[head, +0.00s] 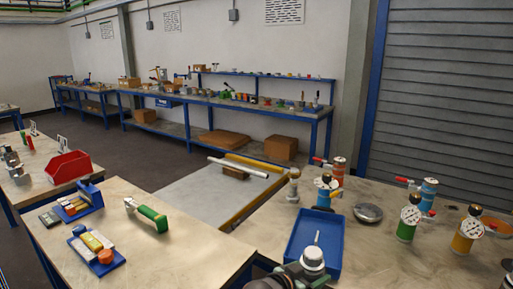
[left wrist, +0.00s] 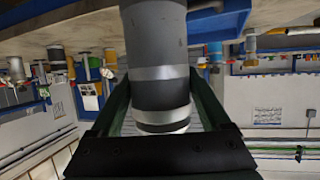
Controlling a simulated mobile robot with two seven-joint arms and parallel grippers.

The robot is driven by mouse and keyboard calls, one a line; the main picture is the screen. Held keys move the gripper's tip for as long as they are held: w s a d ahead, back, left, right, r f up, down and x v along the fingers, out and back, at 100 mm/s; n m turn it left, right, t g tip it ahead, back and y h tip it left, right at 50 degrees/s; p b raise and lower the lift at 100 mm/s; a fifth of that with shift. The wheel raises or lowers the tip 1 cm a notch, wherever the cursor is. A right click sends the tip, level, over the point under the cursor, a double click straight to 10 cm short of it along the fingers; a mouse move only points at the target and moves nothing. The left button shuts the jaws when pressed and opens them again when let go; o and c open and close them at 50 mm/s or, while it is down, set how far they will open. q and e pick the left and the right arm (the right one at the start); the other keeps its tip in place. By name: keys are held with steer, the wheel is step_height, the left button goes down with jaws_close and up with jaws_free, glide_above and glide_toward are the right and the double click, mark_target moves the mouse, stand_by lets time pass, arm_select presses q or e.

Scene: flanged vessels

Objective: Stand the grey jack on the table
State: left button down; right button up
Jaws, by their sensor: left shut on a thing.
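The grey jack (left wrist: 158,45) is a grey cylinder with paler bands, held between the green fingers of my left gripper (left wrist: 160,88). In the head view its pale round top (head: 313,257) shows at the bottom edge, and my left gripper (head: 308,274) is shut around it. The jack is in front of the blue tray (head: 302,236) on the table (head: 385,255). It looks roughly upright. Its lower end is hidden in the head view and cut off in the wrist view, so I cannot tell whether it touches the table. My right gripper is not in view.
Vessels with gauges, including a green one (head: 408,223) and a yellow one (head: 465,237), stand on the right. A metal dish (head: 368,212) lies behind. Bare table lies between the tray and the green vessel. The left bench (head: 170,250) carries small trays and a green-handled tool.

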mark_target(303, 257)
arm_select(q)
steer(key=shift+n+t+y, duration=0.3)
steer(key=shift+n+t, duration=0.1)
steer(key=a+r, duration=0.1)
steer(key=r, duration=0.1)
steer(key=s+a+r, duration=0.1)
steer(key=a+r, duration=0.1)
steer(key=s+a+r, duration=0.1)
steer(key=r, duration=0.1)
steer(key=shift+a+r, duration=0.15)
steer(key=shift+a, duration=0.05)
steer(key=s+a+r+n+t+y, duration=0.1)
steer(key=s+a+r+n+y, duration=0.2)
steer(key=a, duration=0.7)
steer(key=s+a+r+n+t+y, duration=0.1)
steer(key=s+a+r+n+y, duration=0.1)
steer(key=a+r, duration=0.5)
steer(key=s+a+r+n+t+y, duration=0.1)
steer(key=s+a+r+n+y, duration=0.2)
steer(key=a, duration=0.9)
steer(key=s+r+y, duration=0.1)
steer(key=s, duration=0.2)
steer(key=shift+s+a+r+n, duration=0.3)
steer(key=shift+a+r, duration=0.1)
